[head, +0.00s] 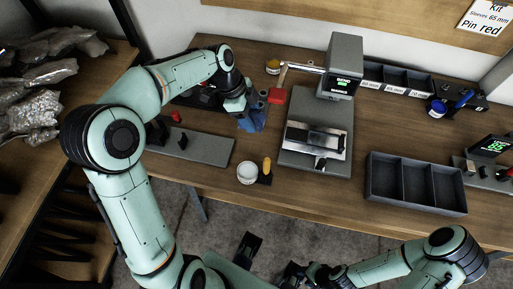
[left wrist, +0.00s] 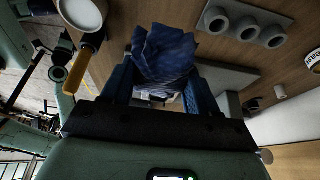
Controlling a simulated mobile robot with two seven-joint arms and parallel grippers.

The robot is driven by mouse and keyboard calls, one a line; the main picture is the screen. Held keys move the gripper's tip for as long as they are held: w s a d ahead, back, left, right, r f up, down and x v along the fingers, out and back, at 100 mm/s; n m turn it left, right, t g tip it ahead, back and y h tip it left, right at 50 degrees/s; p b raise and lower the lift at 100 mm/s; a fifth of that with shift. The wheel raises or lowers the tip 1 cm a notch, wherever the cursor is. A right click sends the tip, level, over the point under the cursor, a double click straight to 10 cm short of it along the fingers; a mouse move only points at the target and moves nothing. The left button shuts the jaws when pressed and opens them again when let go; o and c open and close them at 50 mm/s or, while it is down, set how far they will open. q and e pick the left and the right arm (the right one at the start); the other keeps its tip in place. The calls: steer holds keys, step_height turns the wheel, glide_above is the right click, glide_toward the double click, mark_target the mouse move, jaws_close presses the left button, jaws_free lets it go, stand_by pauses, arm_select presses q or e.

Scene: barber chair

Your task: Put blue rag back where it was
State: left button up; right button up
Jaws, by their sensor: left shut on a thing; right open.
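The blue rag (head: 252,121) hangs bunched from my left gripper (head: 246,108) over the back left part of the workbench, left of the grey press. In the left wrist view the rag (left wrist: 165,52) is a crumpled dark blue cloth between the two fingers of the left gripper (left wrist: 160,88), which is shut on it. Whether its lower edge touches the bench is hard to tell. My right gripper (head: 291,273) is open at the bottom of the head view, off the bench's front edge, and holds nothing that I can see.
The grey press (head: 340,80) stands right of the rag.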

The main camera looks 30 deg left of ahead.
mark_target(258, 144)
arm_select(q)
steer(key=shift+s+d+f, duration=0.25)
steer(key=shift+d, duration=0.15)
step_height(258, 144, down, 10)
steer(key=shift+r+b, duration=0.1)
steer(key=shift+b, duration=0.3)
steer(key=o, duration=0.9)
steer(key=shift+o, duration=0.2)
